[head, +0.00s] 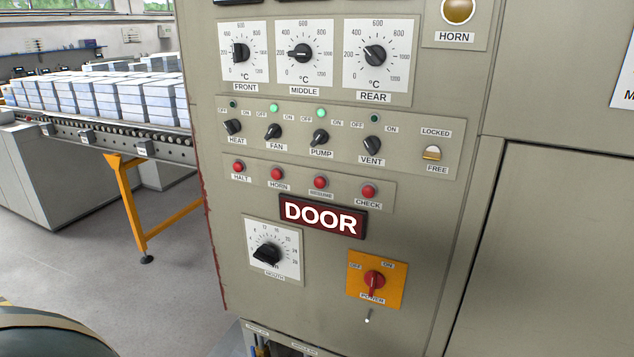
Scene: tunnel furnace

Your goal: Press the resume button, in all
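The resume button (320,182) is a small round red button on the grey control panel. It is third from the left in a row of red buttons, and its label below is small and blurred. The halt button (238,167) and the horn button (277,173) are to its left, and the check button (368,191) is to its right. Nothing covers the resume button. Neither of my grippers is in view.
A DOOR sign (322,216) sits just below the buttons. Above are the heat (233,127), fan (273,132), pump (319,138) and vent (372,144) switches. A power switch (374,280) is lower right. A conveyor (95,132) with stacked blocks stands left.

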